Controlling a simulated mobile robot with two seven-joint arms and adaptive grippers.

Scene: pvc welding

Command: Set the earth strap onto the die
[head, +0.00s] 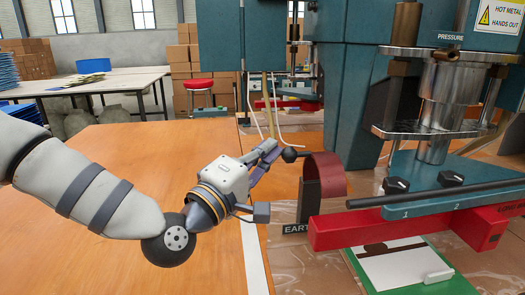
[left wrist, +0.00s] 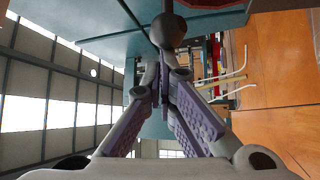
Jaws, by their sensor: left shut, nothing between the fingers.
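A reddish-brown curved band (head: 328,172), which looks like the earth strap, stands against a dark upright holder (head: 308,202). A label reading "EART" (head: 296,229), partly cut off, is at the holder's foot. A dark round knob (head: 290,155) sticks out from the band's left side; it also shows in the left wrist view (left wrist: 168,32). My left gripper (head: 272,152) is shut and empty, its fingertips close to the knob; whether they touch it I cannot tell. I cannot make out the die for certain; the press has a metal ram (head: 445,95) above a blue base (head: 430,190).
A red beam (head: 400,228) and a black bar (head: 440,196) cross the press front at the right. A green board (head: 435,284) with a white sheet lies in front. The orange tabletop (head: 110,250) on the left is clear. Boxes and a red stool (head: 199,84) stand behind.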

